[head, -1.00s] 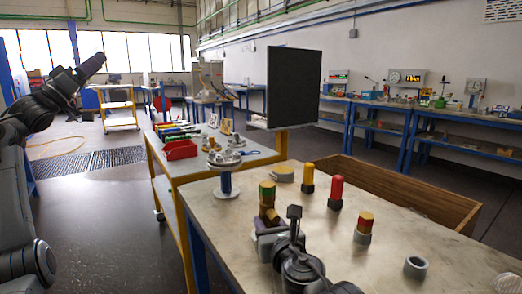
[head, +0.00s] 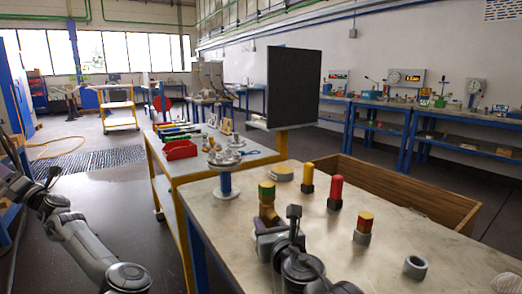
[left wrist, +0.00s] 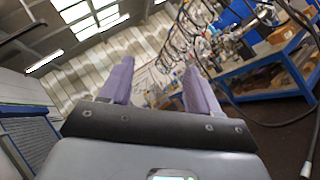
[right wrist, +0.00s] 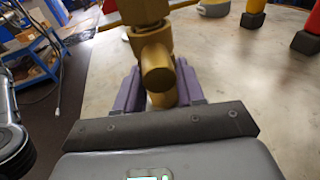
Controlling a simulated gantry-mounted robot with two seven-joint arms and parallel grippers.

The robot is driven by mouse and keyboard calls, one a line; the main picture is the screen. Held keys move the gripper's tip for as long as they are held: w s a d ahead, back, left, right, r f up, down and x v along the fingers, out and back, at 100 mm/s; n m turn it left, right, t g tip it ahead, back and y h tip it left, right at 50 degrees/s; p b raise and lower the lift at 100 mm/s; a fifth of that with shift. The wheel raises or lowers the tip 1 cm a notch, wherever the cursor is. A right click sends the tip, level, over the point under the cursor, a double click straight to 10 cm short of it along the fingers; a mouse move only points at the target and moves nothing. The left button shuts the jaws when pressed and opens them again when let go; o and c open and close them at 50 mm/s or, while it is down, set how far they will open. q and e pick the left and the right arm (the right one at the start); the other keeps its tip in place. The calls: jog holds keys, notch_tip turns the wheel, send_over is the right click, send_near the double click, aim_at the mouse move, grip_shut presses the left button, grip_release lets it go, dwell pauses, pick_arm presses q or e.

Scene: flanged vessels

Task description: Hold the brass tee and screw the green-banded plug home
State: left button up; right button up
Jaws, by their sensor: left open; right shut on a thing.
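The brass tee (head: 267,213) is upright above the near left part of the table. My right gripper (head: 266,228) is shut on it; in the right wrist view the purple fingers (right wrist: 157,92) sit either side of the brass tee (right wrist: 157,62). The green-banded plug (head: 266,191), yellow with a green band, stands on top of the tee in the head view. How deep it sits I cannot tell. My left gripper (left wrist: 154,82) is open and empty in the left wrist view, away from the table. My left arm is at the lower left of the head view.
A flanged spool (head: 225,183) is left of the tee. A wooden bin (head: 400,187) borders the table's far side.

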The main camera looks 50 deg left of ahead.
pick_arm(q)
jog(key=w+d+f+n+t+h, duration=0.15)
jog(key=w+f+t+h, duration=0.4)
jog(key=w+f, duration=0.9)
jog(key=w+d+f+m+t+h, duration=0.1)
jog(key=w+d+t+h, duration=0.15)
jog(key=w+d, duration=0.4)
jog(key=w+d+f+m+t+h, duration=0.1)
jog(key=w+d+f+m+t, duration=0.15)
jog(key=w, duration=0.75)
notch_tip(320, 180, up, 27)
jog(key=m+t+h, duration=0.7)
jog(key=m+t, duration=0.2)
jog(key=m, duration=0.1)
send_over(267, 184)
jog(key=s, duration=0.2)
jog(key=shift+d+x, duration=0.2)
jog(key=shift+x, duration=1.95)
jog(key=shift+d+x, duration=0.2)
jog(key=shift+x, duration=1.9)
